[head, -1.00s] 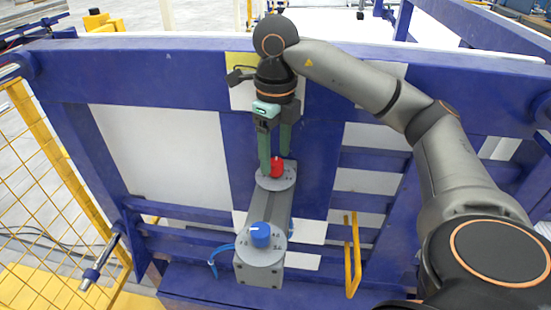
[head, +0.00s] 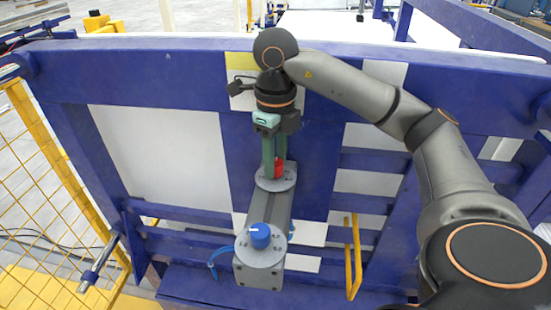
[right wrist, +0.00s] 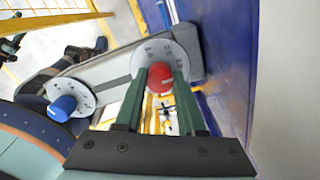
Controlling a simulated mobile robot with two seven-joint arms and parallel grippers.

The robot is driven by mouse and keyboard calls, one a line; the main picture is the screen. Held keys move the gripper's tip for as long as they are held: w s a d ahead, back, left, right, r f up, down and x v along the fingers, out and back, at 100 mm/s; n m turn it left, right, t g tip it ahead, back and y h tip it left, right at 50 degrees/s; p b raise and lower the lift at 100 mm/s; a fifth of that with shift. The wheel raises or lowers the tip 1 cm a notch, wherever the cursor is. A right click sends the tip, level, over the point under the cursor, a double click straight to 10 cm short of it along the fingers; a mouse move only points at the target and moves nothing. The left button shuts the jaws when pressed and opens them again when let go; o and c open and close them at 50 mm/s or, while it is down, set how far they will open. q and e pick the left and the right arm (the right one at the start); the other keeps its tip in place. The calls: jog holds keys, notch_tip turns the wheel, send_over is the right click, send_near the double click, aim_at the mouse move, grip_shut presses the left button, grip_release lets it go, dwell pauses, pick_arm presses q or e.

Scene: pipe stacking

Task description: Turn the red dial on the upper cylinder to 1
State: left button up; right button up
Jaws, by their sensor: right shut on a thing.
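The red dial (head: 279,168) sits on a round grey numbered plate (head: 276,184) on top of the upper cylinder. My right gripper (head: 274,170) comes down over it from above, its green fingers on the dial. In the right wrist view the red dial (right wrist: 160,78) lies between the two fingertips (right wrist: 162,80), and the gripper is shut on it. The scale marks on the plate (right wrist: 151,53) are too small to read surely. Where the dial points cannot be told. My left gripper is not in view.
A blue dial (head: 260,235) on another grey numbered plate stands lower and nearer. A blue frame with white panels (head: 160,140) stands behind. A yellow handle (head: 353,258) is at the right, a yellow mesh fence (head: 40,190) at the left.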

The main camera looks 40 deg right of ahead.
grip_shut()
jog(key=shift+n, duration=0.4)
jog(key=n, duration=1.4)
jog(key=shift+n, duration=0.4)
jog(key=n, duration=0.4)
jog(key=shift+n, duration=0.3)
jog(key=o, duration=0.9)
grip_release()
